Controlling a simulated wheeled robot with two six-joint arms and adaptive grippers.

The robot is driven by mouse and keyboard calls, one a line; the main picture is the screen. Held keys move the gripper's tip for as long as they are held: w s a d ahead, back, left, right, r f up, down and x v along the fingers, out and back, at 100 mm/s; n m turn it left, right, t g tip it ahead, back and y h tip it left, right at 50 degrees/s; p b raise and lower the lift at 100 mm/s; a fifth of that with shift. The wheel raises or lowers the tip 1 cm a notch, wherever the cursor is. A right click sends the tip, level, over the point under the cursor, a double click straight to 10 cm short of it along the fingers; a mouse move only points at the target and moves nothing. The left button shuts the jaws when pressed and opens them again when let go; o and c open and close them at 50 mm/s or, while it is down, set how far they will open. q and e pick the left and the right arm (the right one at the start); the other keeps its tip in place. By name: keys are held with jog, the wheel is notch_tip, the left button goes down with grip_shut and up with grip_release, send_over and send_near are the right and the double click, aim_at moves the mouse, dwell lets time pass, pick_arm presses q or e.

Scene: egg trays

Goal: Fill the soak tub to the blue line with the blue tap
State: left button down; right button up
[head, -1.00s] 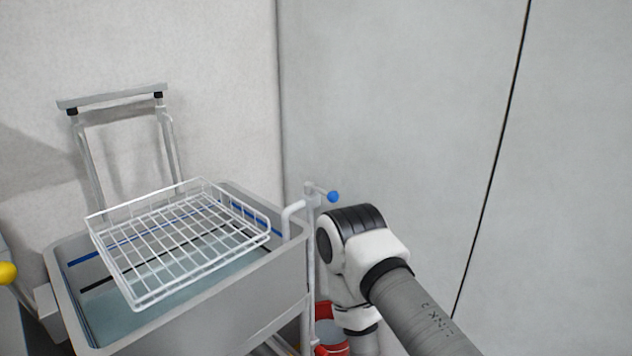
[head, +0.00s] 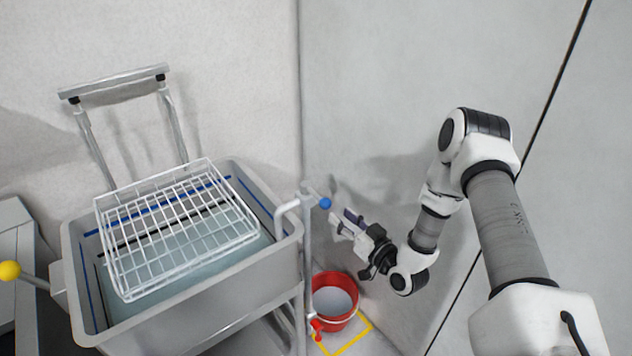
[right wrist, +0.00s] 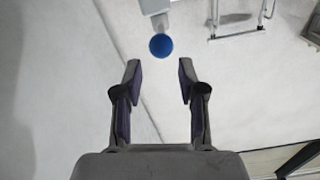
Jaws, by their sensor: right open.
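The grey soak tub (head: 205,328) stands at the left in the head view. A blue line (head: 92,233) runs along its inner wall, with a black line lower down. Pale water (head: 250,250) lies inside, below the blue line. The blue tap knob (head: 325,203) is on a grey post at the tub's right edge, and its spout (head: 284,208) bends toward the tub. I see no stream from it. My right gripper (head: 342,221) is open and empty, just right of the knob. In the right wrist view the knob (right wrist: 161,45) sits beyond and between the fingertips. My left gripper is out of view.
A white wire basket (head: 180,226) sits over the tub. A red bucket (head: 333,318) stands below the tap on a yellow floor marking, near a red knob (head: 317,325). A yellow ball-ended lever (head: 9,270) is at far left. Grey walls close in behind.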

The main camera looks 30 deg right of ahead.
aim_at(315, 192)
jog(key=w+b, duration=0.1)
jog(key=w, duration=0.2)
jog(key=w+b, duration=0.2)
jog(key=w, duration=0.2)
jog(key=w+a+b, duration=0.1)
jog(key=w, duration=0.3)
jog(key=shift+w+f+b, duration=0.1)
jog(key=shift+f+b, duration=0.1)
jog(key=shift+b, duration=0.2)
jog(key=shift+w+a+r, duration=0.1)
jog(key=shift+w, duration=0.35)
grip_shut()
